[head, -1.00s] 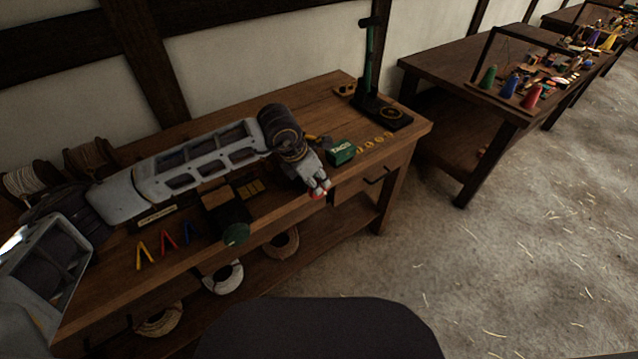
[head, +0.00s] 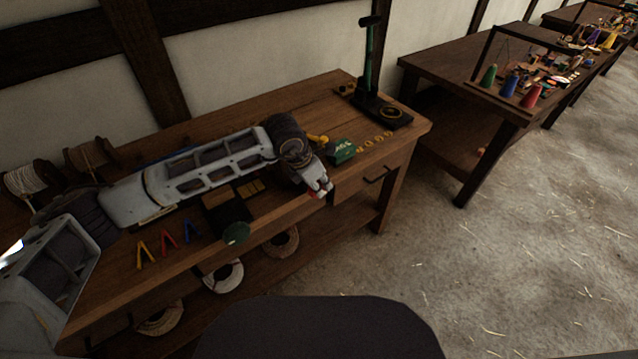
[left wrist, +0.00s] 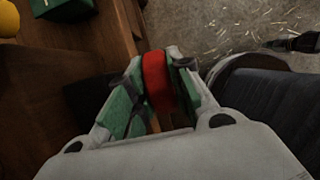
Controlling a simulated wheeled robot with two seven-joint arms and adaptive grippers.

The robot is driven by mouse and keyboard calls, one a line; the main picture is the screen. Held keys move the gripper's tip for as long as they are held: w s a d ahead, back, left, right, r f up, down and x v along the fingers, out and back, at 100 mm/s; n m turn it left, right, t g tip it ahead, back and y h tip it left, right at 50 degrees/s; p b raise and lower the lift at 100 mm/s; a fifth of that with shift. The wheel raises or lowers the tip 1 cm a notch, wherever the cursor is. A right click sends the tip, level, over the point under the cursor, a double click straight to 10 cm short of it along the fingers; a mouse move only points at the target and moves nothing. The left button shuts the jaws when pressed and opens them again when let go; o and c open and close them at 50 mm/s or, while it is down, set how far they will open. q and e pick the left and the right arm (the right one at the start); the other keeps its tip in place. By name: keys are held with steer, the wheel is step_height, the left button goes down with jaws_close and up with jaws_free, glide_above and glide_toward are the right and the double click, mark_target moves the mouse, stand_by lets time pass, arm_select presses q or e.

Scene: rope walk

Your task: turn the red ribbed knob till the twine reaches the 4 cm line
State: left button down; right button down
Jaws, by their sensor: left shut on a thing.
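The red knob (left wrist: 157,82) sits between the fingers of my left gripper (left wrist: 152,90) in the left wrist view. The gripper is shut on it, with green pads on both sides. In the head view my left gripper (head: 321,188) is at the front edge of the bench, and only a little red shows by its fingertips. The twine and the 4 cm line cannot be made out; my left arm covers much of the bench. My right gripper is not in view.
A green box (head: 342,151) stands on the wooden bench (head: 330,100) just beyond the gripper. A dark press-like stand (head: 370,80) is at the far right end. Yellow, red and blue clips (head: 168,241) and a green disc (head: 236,233) lie nearer.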

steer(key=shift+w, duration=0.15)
arm_select(q)
steer(key=shift+g+y, duration=0.3)
steer(key=shift+y, duration=0.1)
steer(key=shift+w+d+g+y, duration=0.2)
steer(key=shift+g+y, duration=0.3)
steer(key=shift+y, duration=0.2)
steer(key=shift+d+g+y+b, duration=0.15)
steer(key=shift+g+y+b, duration=0.2)
steer(key=shift+g+y, duration=0.55)
steer(key=shift+w+d+f+g+y+b, duration=0.15)
steer(key=shift+g+y+b, duration=0.4)
steer(key=shift+y, duration=0.65)
steer(key=shift+f+g+y, duration=0.1)
steer(key=shift+g+y, duration=0.25)
steer(key=shift+y, duration=0.05)
steer(key=shift+g+y, duration=0.3)
steer(key=shift+y, duration=0.1)
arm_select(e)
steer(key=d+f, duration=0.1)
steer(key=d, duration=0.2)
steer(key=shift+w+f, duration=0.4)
arm_select(q)
steer(key=shift+w+g+y, duration=0.1)
steer(key=shift+g+y, duration=0.2)
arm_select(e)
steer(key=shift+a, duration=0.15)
